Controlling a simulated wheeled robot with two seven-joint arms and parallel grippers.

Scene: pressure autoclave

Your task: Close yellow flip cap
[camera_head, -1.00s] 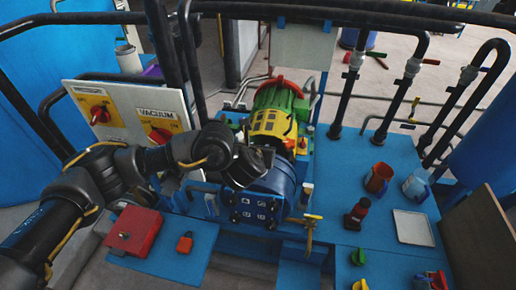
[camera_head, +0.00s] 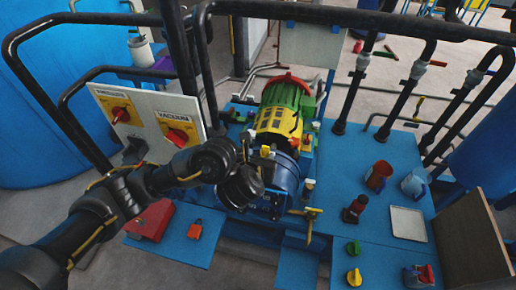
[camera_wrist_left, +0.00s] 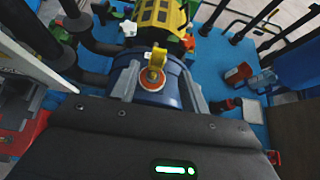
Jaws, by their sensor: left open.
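The yellow flip cap (camera_wrist_left: 157,60) stands raised behind a round orange-red ring with a pale centre on top of the blue cylinder (camera_wrist_left: 165,96) in the left wrist view. In the head view the cap (camera_head: 265,151) shows small, just beyond my left gripper (camera_head: 262,172). My left gripper is open and empty, over the blue cylinder, with its grey fingers (camera_wrist_left: 160,88) on either side of the ring. I cannot tell whether a finger touches the cap. The gripper hides part of the cylinder in the head view. My right gripper is out of view.
A yellow and green motor (camera_head: 280,120) stands behind the cylinder. A panel with two red knobs (camera_head: 150,118) is at the left, near my arm. A red box (camera_head: 152,220) is below it. Cups and a grey tray (camera_head: 408,223) stand at the right. Black pipes rise behind.

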